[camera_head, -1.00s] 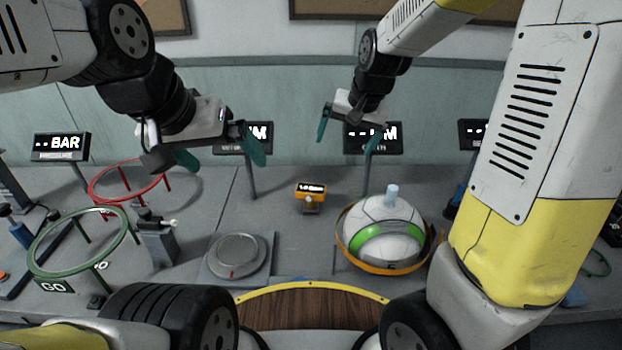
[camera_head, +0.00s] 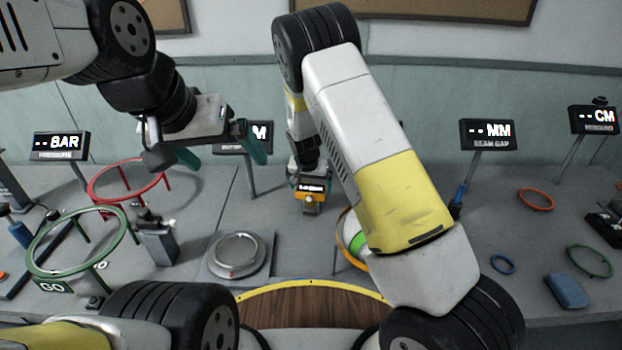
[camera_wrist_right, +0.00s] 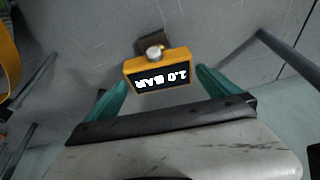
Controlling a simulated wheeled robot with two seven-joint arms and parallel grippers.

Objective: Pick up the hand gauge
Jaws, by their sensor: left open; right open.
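The hand gauge (camera_head: 311,197) is a small orange device with a dark display, standing on the grey bench near the middle in the head view. In the right wrist view the gauge (camera_wrist_right: 157,70) shows "1.0 BAR" upside down and has a round metal knob. My right gripper (camera_wrist_right: 162,80) is open, with one teal finger on either side of the gauge; I cannot tell whether they touch it. In the head view this gripper (camera_head: 309,172) is just behind the gauge, its fingers mostly hidden. My left gripper (camera_head: 222,154) is open and empty above the bench, further left.
My right arm largely hides the ball (camera_head: 357,242) and its orange ring. A round scale plate (camera_head: 237,255), a red ring stand (camera_head: 128,183) and a green GO ring (camera_head: 80,240) are left. Small rings and a blue block (camera_head: 567,291) lie right. Display posts line the back.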

